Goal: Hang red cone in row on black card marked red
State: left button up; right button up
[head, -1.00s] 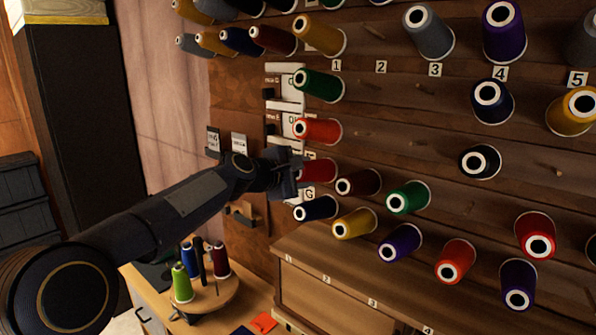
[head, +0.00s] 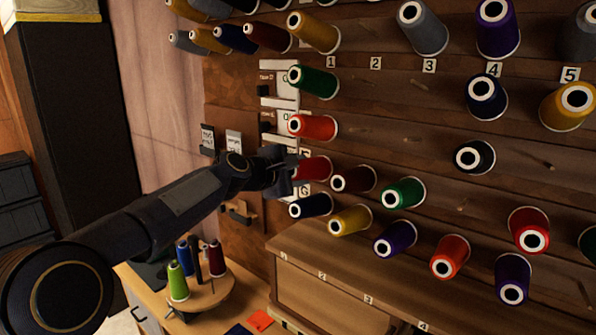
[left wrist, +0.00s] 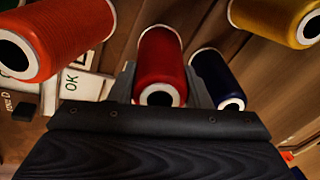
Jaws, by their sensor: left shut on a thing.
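My left gripper (head: 288,170) is at the left end of the thread wall, shut on a red cone (head: 315,168). In the left wrist view this cone (left wrist: 160,62) lies between the two fingers, its white-rimmed hollow base facing me. Whether it still sits on a peg is hidden. Another red cone (head: 315,127) hangs just above it; an orange-red one (head: 450,256) and a red one (head: 529,229) hang lower right. Small cards (head: 235,143) are on the brown board left of the gripper; I cannot read a black card marked red. My right gripper is not in view.
A maroon cone (head: 354,179) and a navy cone (head: 311,205) hang close to the gripper. A green cone (head: 315,81) hangs higher. Bare wood with empty pegs lies around the numbers. A wooden ledge (head: 330,255) juts out below; a round stand (head: 205,295) holds several cones.

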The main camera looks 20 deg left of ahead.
pick_arm(q)
jog(key=o, duration=1.2)
jog(key=shift+o, duration=0.2)
jog(key=shift+s+f, duration=0.1)
jog(key=shift+s+a, duration=0.15)
jog(key=shift+s, duration=0.05)
jog(key=b+v, duration=0.2)
jog(key=v, duration=0.5)
jog(key=s+d+f+m+g, duration=0.1)
jog(key=s+f+m+g, duration=0.2)
jog(key=s+f, duration=0.6)
jog(key=s+d+f+m+g+y, duration=0.1)
jog(key=s+d+f+m+g, duration=0.1)
jog(key=s+f+m, duration=0.6)
jog(key=s+d+f+m+g, duration=0.2)
jog(key=s+f+m, duration=0.3)
jog(key=s+f, duration=0.5)
jog(key=s+g, duration=0.1)
jog(key=s, duration=0.7)
jog(key=shift+s+d+f+m+g, duration=0.2)
jog(key=shift+s+f+m+g, duration=0.1)
jog(key=shift+f+m, duration=0.1)
